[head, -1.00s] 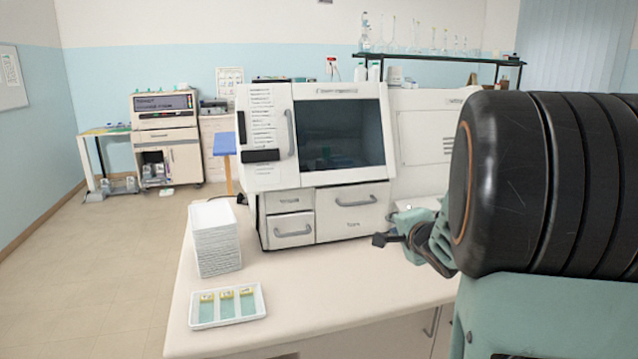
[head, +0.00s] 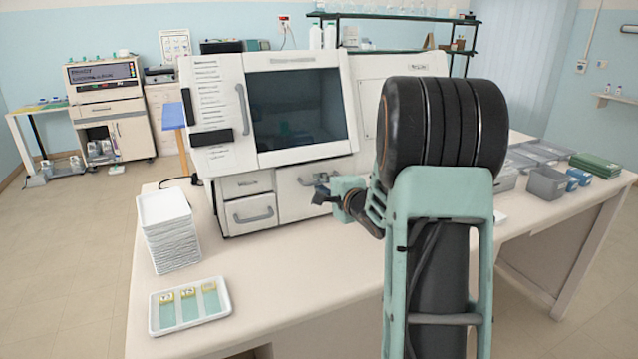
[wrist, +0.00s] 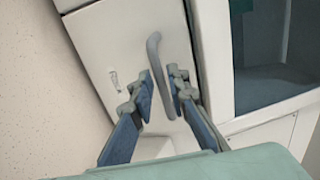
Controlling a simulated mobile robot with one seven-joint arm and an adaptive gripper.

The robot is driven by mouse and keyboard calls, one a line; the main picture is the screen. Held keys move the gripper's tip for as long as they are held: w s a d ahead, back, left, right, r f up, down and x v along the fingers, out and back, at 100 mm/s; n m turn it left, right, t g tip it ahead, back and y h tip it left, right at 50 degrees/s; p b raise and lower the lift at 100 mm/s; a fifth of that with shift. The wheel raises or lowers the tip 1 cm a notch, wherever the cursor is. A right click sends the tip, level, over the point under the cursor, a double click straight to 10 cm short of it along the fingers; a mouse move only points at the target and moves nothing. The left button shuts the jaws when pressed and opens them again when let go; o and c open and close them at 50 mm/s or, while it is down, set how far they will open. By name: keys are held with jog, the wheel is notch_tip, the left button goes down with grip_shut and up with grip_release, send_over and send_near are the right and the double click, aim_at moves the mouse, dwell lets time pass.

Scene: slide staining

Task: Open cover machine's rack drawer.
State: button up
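The white cover machine (head: 215,160) stands on the bench, with a dark window above and drawers below. Its wide lower-right drawer (head: 292,200) looks shut in the head view, and my gripper partly covers its handle. My gripper (head: 321,188) is in front of this drawer's face. In the wrist view, the drawer front (wrist: 105,50) appears turned, with its grey bar handle (wrist: 158,65) running between the two blue fingers of my gripper (wrist: 162,82). The fingers are apart, one on each side of the handle. I cannot tell whether they touch it. The drawer label is too small to read.
Two smaller drawers (head: 250,211) are left of the wide one. A stack of white trays (head: 168,235) and a tray with slides (head: 217,284) stand on the bench at left. Grey bins (head: 546,184) are at right. The bench front is clear.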

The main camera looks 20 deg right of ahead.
jog(key=shift+x, duration=1)
jog(key=shift+c, duration=0.2)
grip_shut()
